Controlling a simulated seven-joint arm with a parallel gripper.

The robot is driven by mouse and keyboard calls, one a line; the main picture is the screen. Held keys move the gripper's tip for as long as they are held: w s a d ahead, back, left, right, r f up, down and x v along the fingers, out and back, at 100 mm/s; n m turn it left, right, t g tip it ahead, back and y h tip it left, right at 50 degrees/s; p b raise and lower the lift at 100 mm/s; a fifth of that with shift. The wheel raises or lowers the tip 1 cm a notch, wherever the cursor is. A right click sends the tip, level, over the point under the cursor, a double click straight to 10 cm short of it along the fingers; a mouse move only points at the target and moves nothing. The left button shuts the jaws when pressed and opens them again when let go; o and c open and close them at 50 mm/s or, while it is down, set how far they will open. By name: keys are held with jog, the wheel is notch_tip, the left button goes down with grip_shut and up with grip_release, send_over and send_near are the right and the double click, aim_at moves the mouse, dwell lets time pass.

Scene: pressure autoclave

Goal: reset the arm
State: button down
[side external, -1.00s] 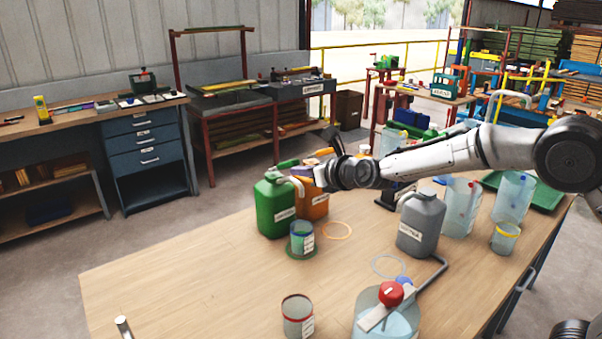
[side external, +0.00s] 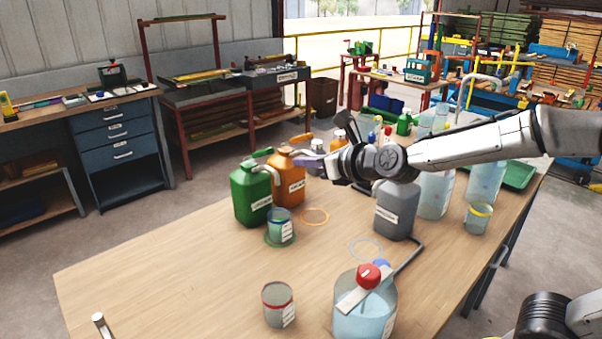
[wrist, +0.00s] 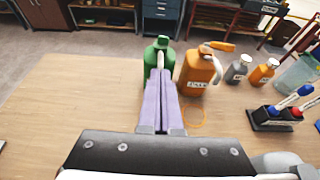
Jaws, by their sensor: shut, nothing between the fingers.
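My gripper (side external: 300,160) is in the air over the far part of the wooden table (side external: 160,270), beside the upper part of an orange jug (side external: 290,185). Its purple fingers are shut together and empty in the wrist view (wrist: 158,75). There they overlap the green jug (wrist: 152,52) in the picture, with the orange jug (wrist: 196,75) just to their right. I cannot tell whether the fingers touch either jug.
The green jug (side external: 250,197) has a labelled cup (side external: 280,230) in front. A grey jug (side external: 397,212) stands below my wrist.

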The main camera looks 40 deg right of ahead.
jog(key=s+r+n+y, duration=0.1)
jog(key=s+r+n, duration=0.8)
jog(key=s+r, duration=0.15)
jog(key=s+d+f+n+g, duration=0.1)
jog(key=s+f+n+g, duration=0.1)
jog(key=s+f+n, duration=0.2)
jog(key=s+d+f+n+g, duration=0.1)
jog(key=s+f+n+g, duration=0.2)
jog(key=s+n, duration=0.7)
jog(key=s+d+f+n+g+h, duration=0.1)
jog(key=s+f+n+g, duration=0.2)
jog(key=s+f+n, duration=0.4)
jog(key=s+n, duration=0.1)
jog(key=n, duration=0.5)
jog(key=shift+d, duration=0.2)
